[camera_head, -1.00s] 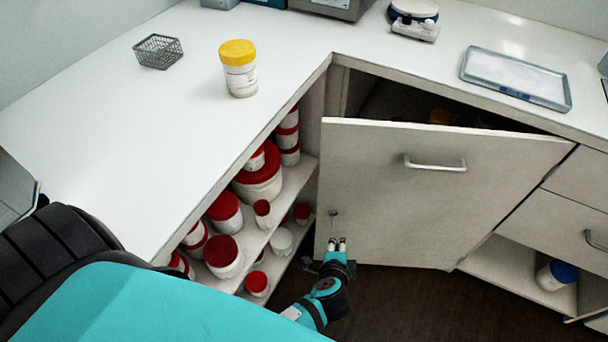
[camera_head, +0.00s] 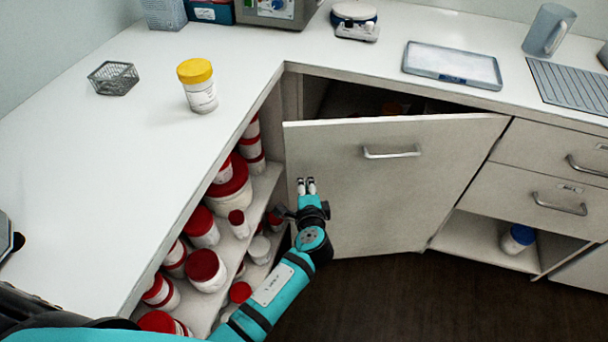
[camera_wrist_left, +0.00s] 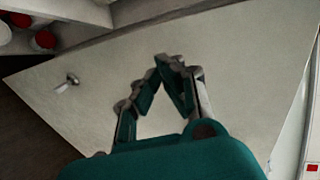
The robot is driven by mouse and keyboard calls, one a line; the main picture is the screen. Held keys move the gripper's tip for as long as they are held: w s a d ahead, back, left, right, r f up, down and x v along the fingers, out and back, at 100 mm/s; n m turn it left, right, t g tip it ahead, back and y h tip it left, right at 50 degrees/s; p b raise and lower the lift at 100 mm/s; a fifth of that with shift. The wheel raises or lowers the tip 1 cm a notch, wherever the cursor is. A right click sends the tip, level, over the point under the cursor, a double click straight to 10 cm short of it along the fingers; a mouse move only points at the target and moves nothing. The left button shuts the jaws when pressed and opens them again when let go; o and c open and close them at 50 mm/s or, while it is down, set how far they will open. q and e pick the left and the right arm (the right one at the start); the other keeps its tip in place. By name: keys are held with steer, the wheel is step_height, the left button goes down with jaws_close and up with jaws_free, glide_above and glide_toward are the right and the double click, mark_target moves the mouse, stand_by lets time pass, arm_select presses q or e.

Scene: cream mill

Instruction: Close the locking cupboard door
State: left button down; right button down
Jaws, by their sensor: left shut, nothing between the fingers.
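The cupboard door (camera_head: 400,185) is a pale panel standing ajar, hinged on its right side. A dark gap shows behind its top edge. It has a metal bar handle (camera_head: 392,153) near the top. I cannot tell whether the fingers touch the door. My right gripper is not seen.
Open shelves on the left hold several red-lidded tubs (camera_head: 206,270). The white worktop (camera_head: 110,150) carries a yellow-lidded jar (camera_head: 198,88), a wire basket (camera_head: 113,78) and a metal tray (camera_head: 452,66). Drawers (camera_head: 545,160) stand right of the door. Dark floor (camera_head: 400,300) is free in front.

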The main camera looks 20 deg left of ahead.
mark_target(303, 169)
arm_select(q)
steer(key=shift+w+a, duration=0.3)
steer(key=shift+w, duration=0.5)
steer(key=shift+w+a, duration=0.3)
steer(key=shift+w, duration=0.5)
